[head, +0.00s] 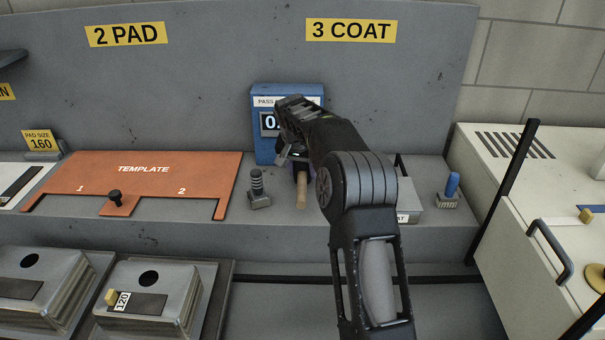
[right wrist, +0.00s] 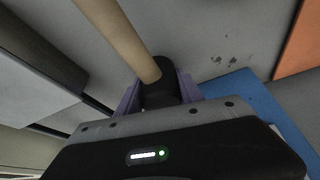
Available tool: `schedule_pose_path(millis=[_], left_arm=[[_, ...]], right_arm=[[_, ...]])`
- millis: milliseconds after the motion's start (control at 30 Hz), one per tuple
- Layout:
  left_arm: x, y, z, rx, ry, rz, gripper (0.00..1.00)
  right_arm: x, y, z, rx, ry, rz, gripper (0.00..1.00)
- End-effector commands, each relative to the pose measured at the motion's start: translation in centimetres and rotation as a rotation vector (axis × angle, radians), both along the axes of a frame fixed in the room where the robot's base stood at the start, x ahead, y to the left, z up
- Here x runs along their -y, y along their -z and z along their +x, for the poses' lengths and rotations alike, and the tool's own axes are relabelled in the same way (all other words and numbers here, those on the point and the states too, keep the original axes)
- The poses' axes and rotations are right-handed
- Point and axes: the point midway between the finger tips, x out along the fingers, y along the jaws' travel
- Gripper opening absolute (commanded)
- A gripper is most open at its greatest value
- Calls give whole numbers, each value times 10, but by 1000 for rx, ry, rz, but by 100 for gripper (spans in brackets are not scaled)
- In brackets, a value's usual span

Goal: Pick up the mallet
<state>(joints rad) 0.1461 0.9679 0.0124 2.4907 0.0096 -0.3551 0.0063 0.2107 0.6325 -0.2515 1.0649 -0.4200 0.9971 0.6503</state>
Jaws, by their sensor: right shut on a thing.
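The mallet shows as a pale wooden handle (head: 301,191) below my right gripper (head: 297,166), in front of the blue box on the ledge. In the right wrist view the handle (right wrist: 122,38) runs from the top left into a dark cylindrical part (right wrist: 160,94). The purple fingers of my right gripper (right wrist: 160,90) are shut around that dark part. The rest of the mallet is hidden by the gripper. I cannot tell if the handle's end touches the ledge. My left gripper is not in view.
A blue display box (head: 263,150) stands behind the gripper. A ribbed post (head: 258,188) is just left of the handle, and an orange template plate (head: 150,180) lies farther left. A blue-handled brush (head: 449,190) stands at the right. Metal blocks (head: 150,300) sit lower left.

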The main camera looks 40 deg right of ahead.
Motion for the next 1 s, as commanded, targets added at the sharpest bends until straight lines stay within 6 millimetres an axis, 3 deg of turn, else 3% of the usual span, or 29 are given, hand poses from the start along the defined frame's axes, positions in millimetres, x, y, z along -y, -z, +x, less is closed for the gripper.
schedule_pose_path(millis=[500, 1000], left_arm=[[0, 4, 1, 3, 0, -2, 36], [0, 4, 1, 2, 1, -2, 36]], right_arm=[[0, -87, 1, 4, 0, -2, 0], [0, -94, 0, 2, 0, -1, 0]])
